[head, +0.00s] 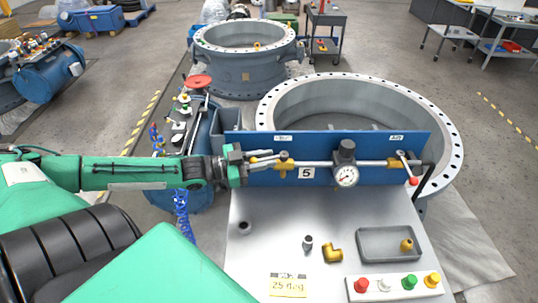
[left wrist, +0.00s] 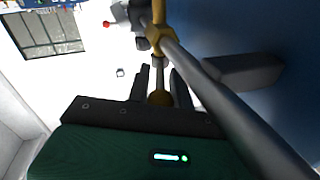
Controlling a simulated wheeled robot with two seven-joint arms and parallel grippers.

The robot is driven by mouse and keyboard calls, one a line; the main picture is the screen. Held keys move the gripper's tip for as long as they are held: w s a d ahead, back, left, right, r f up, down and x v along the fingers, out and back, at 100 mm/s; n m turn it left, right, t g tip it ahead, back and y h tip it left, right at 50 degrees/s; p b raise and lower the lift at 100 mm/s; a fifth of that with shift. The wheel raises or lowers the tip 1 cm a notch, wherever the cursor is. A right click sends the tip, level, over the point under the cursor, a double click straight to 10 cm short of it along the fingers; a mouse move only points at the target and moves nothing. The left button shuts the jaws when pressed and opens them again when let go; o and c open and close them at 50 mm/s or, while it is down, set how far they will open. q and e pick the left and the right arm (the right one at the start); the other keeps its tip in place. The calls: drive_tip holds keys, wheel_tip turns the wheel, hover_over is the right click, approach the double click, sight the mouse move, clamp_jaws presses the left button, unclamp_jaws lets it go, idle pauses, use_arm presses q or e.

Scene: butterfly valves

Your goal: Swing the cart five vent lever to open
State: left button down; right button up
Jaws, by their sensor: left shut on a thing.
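The cart five panel is a blue plate (head: 365,145) with a "5" tag, carrying a horizontal pipe with a brass valve at each end and a gauge (head: 346,176) between. My left gripper (head: 264,160) reaches in from the left to the left brass valve (head: 284,161). In the left wrist view, its fingers (left wrist: 161,88) are shut around a thin lever with a brass-coloured ball (left wrist: 160,98), below the brass valve body (left wrist: 156,34). In the head view the fingers mostly hide this lever. The small labels are unreadable.
The grey cart top (head: 270,215) holds a brass elbow (head: 333,253), a small metal fitting (head: 308,243), a grey tray (head: 370,245) and a button strip (head: 395,287). A large flanged ring (head: 445,125) stands behind the panel. Another cart (head: 190,115) with blue hose is left.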

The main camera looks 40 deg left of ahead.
use_arm(q)
drive_tip(key=shift+r, duration=0.1)
use_arm(e)
drive_tip(key=shift+d, duration=0.35)
use_arm(q)
drive_tip(key=c, duration=1.5)
unclamp_jaws()
use_arm(e)
drive_tip(key=shift+a+r, duration=0.1)
drive_tip(key=shift+a, duration=0.05)
